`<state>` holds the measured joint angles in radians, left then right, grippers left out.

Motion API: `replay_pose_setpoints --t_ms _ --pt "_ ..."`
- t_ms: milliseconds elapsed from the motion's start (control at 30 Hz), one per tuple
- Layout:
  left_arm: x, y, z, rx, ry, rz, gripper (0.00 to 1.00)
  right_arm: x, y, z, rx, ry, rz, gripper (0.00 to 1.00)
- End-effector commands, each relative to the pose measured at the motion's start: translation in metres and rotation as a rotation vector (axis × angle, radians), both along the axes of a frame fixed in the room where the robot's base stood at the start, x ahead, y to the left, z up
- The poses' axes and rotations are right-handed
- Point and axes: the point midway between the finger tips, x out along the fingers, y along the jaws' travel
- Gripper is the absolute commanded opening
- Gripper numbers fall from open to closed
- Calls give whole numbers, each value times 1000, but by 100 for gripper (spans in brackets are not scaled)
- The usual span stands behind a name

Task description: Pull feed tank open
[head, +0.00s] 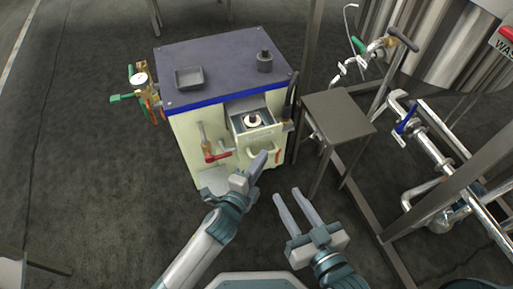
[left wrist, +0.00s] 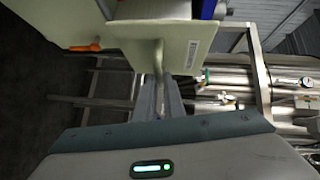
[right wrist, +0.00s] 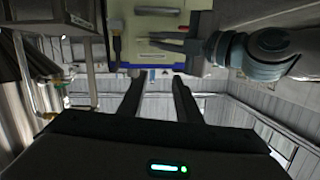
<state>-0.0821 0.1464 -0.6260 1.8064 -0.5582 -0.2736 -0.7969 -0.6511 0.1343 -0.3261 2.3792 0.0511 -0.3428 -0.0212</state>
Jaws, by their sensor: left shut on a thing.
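The feed tank (head: 262,138) is a cream drawer-like box in the front of a cream cabinet (head: 190,135). It stands partly out, and a round black-capped fitting (head: 252,119) shows inside its open top. Its handle (left wrist: 158,58) is a pale bar on the front panel in the left wrist view. My left gripper (head: 260,160) is at the tank's front, shut on the handle; its fingers show in the left wrist view (left wrist: 159,92). My right gripper (head: 288,194) is open and empty, low in front of the cabinet, with its fingers apart in the right wrist view (right wrist: 158,80).
A red-handled valve (head: 215,156) sits left of the tank. A grey tray (head: 189,78) and dark cylinder (head: 265,61) stand on the cabinet top. A grey stand (head: 338,112) and steel piping (head: 440,135) are at right. The floor at left is clear.

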Motion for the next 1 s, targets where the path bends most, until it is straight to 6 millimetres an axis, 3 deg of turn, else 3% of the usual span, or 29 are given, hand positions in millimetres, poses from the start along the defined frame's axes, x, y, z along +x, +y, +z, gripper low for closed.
replay_pose_setpoints --t_ms 367,467,500,1000 --pt "-6 -2 -2 2 3 1 0 -1 -2 -7 -10 34 0 31" --pt "-6 -2 -1 2 2 0 26 -1 -2 -6 -10 33 0 31" --pt "-6 -2 -1 2 1 1 28 -1 -2 -6 -10 33 0 31" --pt "-14 3 1 2 0 1 28 -2 -2 -8 -14 47 1 31"
